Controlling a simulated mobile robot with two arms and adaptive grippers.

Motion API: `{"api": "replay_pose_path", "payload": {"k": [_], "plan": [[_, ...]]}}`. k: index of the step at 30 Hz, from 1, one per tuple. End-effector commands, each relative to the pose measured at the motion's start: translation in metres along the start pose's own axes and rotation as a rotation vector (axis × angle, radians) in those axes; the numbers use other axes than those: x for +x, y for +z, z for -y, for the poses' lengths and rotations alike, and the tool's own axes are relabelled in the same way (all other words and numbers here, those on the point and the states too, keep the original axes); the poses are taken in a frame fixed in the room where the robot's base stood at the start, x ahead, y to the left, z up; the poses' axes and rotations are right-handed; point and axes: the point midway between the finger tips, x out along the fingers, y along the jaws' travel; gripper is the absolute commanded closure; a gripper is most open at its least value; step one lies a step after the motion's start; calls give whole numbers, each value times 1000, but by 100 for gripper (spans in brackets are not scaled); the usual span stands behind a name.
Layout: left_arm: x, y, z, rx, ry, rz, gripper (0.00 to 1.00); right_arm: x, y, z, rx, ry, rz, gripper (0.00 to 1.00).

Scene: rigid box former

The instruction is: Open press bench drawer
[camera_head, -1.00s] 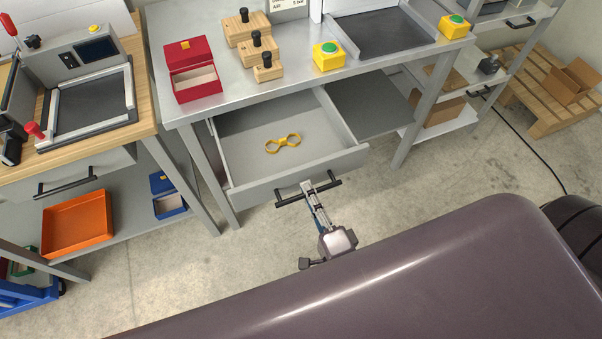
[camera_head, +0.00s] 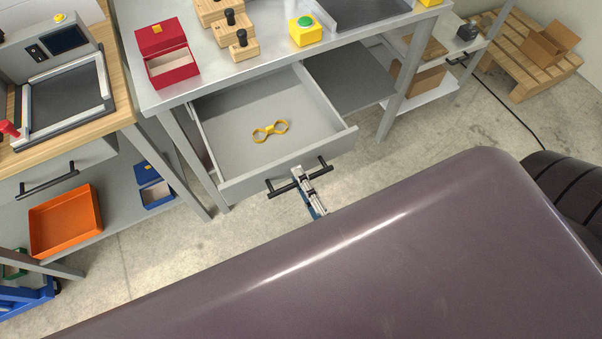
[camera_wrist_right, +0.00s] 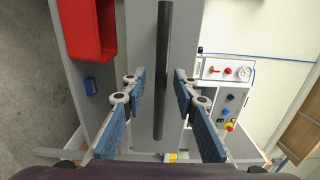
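The press bench drawer (camera_head: 250,150) is pulled out below the grey bench top, its inside in view. A yellow figure-eight-shaped part (camera_head: 270,131) lies in it. The black bar handle (camera_head: 284,183) is on the drawer front; in the right wrist view the dark bar (camera_wrist_right: 162,70) runs upright. My right gripper (camera_head: 301,176) is at the handle. In the right wrist view its blue-padded fingers (camera_wrist_right: 160,105) stand apart on either side of the bar, with gaps to both. My purple-brown body hides most of the right arm. My left gripper is not in view.
The bench top (camera_head: 205,80) holds a red open box (camera_head: 172,69), wooden blocks with black knobs and a yellow button box (camera_head: 305,34). At left a wood-topped bench has an orange tray (camera_head: 65,222) below. Concrete floor (camera_head: 165,255) is clear before the drawer.

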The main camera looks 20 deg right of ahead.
Motion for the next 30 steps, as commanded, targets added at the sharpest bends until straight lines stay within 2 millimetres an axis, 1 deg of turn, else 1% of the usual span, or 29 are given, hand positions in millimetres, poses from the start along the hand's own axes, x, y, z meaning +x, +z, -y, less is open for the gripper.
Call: {"api": "replay_pose_path", "payload": {"k": [5,8,11,18,22,24,27,30], "plan": [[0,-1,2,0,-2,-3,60,0,0,0,0,-1,0,73],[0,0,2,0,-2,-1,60,-5,0,0,0,0,0,73],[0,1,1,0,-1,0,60,-18,0,-1,-1,3,2,73],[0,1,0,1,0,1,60,-70,0,-1,-1,4,2,73],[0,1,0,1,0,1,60,-94,0,-1,-1,3,1,73],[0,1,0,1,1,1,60,-104,0,-1,-1,3,1,73],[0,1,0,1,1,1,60,-114,0,-1,-1,2,1,73],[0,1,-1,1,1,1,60,-119,0,0,-1,0,1,73]]}}
